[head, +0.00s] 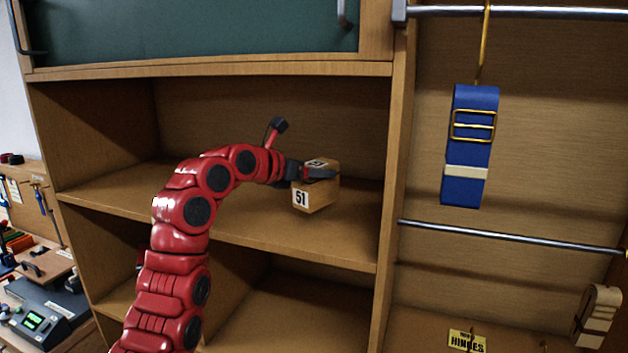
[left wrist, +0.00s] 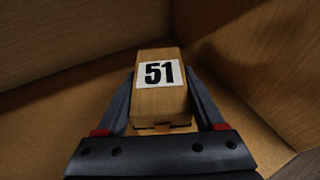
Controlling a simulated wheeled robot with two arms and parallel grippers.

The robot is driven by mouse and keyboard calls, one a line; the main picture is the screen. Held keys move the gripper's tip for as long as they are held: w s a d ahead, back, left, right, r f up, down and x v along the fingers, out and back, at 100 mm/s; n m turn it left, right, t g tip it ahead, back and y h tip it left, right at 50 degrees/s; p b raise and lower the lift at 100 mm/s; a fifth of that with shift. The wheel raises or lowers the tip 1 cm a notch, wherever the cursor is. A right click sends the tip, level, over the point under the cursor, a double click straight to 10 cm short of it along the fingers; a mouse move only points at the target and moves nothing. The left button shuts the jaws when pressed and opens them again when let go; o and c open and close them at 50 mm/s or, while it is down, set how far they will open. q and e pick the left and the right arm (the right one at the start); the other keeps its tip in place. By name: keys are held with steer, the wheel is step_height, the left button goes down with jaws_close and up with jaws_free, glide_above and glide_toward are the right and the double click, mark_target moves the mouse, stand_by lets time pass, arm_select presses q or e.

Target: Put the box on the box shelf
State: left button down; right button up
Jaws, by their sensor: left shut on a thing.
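The box (head: 319,195) is a small wooden block with white labels reading 51. It is in the right part of the middle shelf space in the head view. My left gripper (head: 318,173) is shut on it, reaching in from the left. In the left wrist view the box (left wrist: 160,98) sits between the two fingers of my left gripper (left wrist: 158,105), its 51 label facing the camera. The box shelf (head: 245,222) is a wooden board under it. I cannot tell whether the box touches the board. My right gripper is not in view.
A wooden divider (head: 393,170) stands right of the box. Beyond it a blue belt (head: 470,145) hangs from a hook above a metal rod (head: 510,237). A green panel (head: 190,28) is above the shelf. The board around the box is bare.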

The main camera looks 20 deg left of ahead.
arm_select(q)
step_height(320, 180, down, 3)
steer(key=shift+w+r, duration=0.1)
steer(key=shift+w, duration=0.05)
steer(key=shift+f, duration=0.2)
jaws_free()
steer(key=shift+r, duration=0.1)
